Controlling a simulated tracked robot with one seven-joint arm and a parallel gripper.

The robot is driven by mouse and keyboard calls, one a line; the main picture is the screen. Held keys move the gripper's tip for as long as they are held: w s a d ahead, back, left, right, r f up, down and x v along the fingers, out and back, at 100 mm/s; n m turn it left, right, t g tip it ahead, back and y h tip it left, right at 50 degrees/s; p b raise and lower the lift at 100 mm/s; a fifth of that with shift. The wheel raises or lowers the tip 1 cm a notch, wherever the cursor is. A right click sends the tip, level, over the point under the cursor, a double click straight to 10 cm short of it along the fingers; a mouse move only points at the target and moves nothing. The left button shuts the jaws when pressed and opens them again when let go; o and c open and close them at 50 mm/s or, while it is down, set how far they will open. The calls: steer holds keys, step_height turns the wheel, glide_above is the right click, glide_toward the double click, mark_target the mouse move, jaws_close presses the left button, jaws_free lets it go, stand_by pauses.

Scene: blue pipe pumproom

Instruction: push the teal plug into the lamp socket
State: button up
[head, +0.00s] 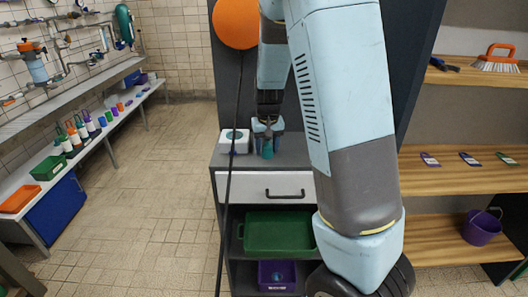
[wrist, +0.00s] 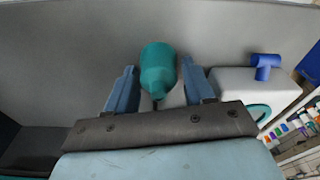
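The teal plug (head: 267,151) is on the grey cabinet top, below and between the fingers of my gripper (head: 267,133). In the wrist view the plug (wrist: 158,70) lies between the two blue fingers of my gripper (wrist: 159,72), its narrow end toward the palm. A small gap shows on each side of it, so the gripper looks open around it. A white box (head: 241,147) with a teal ring, seemingly the lamp socket, stands just left of the plug. In the wrist view this box (wrist: 225,82) is at right, its teal ring partly hidden by my gripper.
A blue pipe-shaped piece (wrist: 264,67) shows by the white box. The cabinet has a white drawer (head: 270,188) and a green tray (head: 275,232) below. A dark panel (head: 415,60) rises behind. A black cable (head: 232,170) hangs in front of the cabinet. Floor at left is clear.

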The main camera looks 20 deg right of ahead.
steer(key=c, duration=0.7)
step_height(320, 180, up, 18)
steer(key=shift+r, duration=0.1)
stand_by(0.3)
steer(key=shift+n, duration=0.7)
steer(key=s+a+f, duration=0.2)
steer(key=a, duration=0.2)
steer(key=s+a+f, duration=0.2)
steer(key=s+a, duration=0.1)
steer(key=a, duration=0.1)
steer(key=s+a+f, duration=0.2)
steer(key=s+a, duration=0.1)
steer(key=a, duration=0.2)
steer(key=shift+s+f, duration=0.15)
steer(key=shift+f, duration=0.25)
steer(key=shift+a, duration=0.1)
